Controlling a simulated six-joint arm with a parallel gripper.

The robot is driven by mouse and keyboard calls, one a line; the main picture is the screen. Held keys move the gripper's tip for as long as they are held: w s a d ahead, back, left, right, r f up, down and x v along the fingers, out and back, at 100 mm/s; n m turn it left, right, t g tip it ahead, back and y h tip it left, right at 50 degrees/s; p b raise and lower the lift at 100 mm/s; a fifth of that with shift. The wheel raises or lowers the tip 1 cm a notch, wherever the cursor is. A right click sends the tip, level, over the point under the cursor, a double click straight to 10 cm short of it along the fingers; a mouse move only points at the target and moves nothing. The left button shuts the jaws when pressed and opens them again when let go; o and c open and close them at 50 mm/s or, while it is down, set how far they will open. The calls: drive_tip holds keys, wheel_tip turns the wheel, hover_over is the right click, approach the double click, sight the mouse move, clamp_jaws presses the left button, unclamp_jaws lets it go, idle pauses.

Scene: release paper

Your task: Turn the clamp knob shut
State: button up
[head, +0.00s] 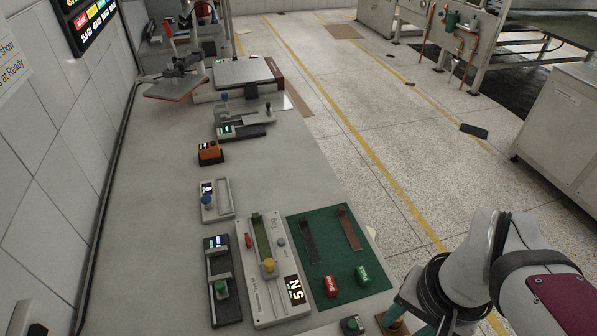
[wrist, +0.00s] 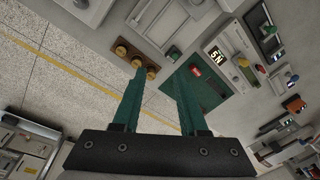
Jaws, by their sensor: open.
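Several knobs are in view, and I cannot tell for sure which is the clamp knob. A yellow knob (head: 268,265) sits on the long grey tester (head: 266,310) with a "5N" display; it is small in the wrist view (wrist: 243,62). A brown block with round brass knobs (wrist: 136,60) lies just beyond my left fingertip in the wrist view; whether they touch is unclear. My gripper (wrist: 158,80) is open, its teal fingers apart with nothing between them. In the head view its fingers (head: 404,312) show at the bottom right, right of the tester, partly cut off.
A green mat (head: 347,285) with red (head: 330,286) and green (head: 362,275) blocks and two strips lies between tester and gripper. A green-knobbed device (head: 222,289), a blue-knobbed one (head: 208,200) and an orange-topped box (head: 210,152) stand left. Bare bench (head: 140,240) extends to the wall.

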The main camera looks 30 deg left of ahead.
drive_tip(key=w+a+n, duration=0.4)
drive_tip(key=w+a, duration=0.3)
drive_tip(key=a, duration=0.2)
drive_tip(key=n+t+y, duration=0.2)
drive_tip(key=n, duration=0.5)
approach(247, 239)
drive_tip(key=x, duration=0.7)
drive_tip(key=shift+w+a+f, duration=0.1)
drive_tip(key=shift+a+f, duration=0.05)
drive_tip(key=shift+f, duration=0.2)
drive_tip(key=shift+w+a+f, duration=0.1)
drive_tip(key=shift+w+f, duration=0.05)
drive_tip(key=shift+f, duration=0.2)
clamp_jaws()
